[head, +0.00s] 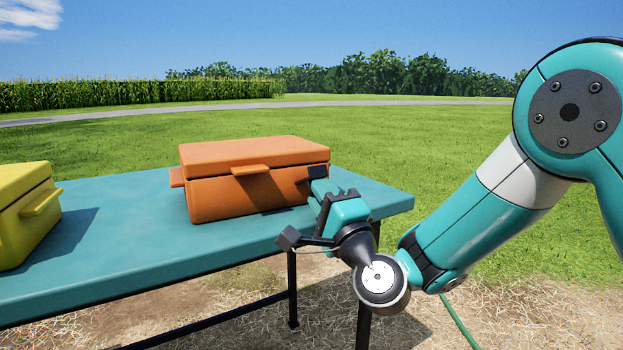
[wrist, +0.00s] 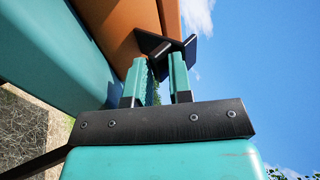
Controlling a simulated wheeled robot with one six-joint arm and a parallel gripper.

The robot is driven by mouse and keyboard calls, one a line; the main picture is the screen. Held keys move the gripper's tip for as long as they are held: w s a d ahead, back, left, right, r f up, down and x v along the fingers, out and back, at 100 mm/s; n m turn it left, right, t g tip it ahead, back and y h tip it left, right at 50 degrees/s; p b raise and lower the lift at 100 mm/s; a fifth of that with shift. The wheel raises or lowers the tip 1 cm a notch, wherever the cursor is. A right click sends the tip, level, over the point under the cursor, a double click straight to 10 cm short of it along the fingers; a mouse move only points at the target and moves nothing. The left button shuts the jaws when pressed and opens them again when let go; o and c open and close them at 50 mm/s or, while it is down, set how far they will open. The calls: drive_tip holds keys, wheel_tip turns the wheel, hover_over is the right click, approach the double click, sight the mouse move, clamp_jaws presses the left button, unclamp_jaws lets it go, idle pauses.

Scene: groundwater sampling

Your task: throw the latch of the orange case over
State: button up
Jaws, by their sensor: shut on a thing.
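The orange case (head: 245,196) stands closed on the teal table, with a lip on its front and a tab on its left side. The dark latch (wrist: 157,44) sits on the case's end, across the seam between body and lid, in the wrist view; its dark edge also shows at the case's right end in the head view (head: 303,181). My gripper (wrist: 167,72) is at that right end, its teal fingers shut on the latch. In the head view my gripper (head: 318,188) hides much of the latch.
The teal table (head: 130,236) also bears a yellow case (head: 24,218) at the left. The tabletop between the two cases is clear. The table's right edge lies just beyond my gripper. Grass and straw ground lie around.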

drive_tip(key=shift+w+f+t+b, duration=0.1)
drive_tip(key=shift+f+t+b, duration=0.4)
drive_tip(key=shift+b, duration=1.8)
drive_tip(key=shift+f, duration=0.15)
drive_tip(key=o, duration=0.7)
drive_tip(key=shift+c, duration=0.2)
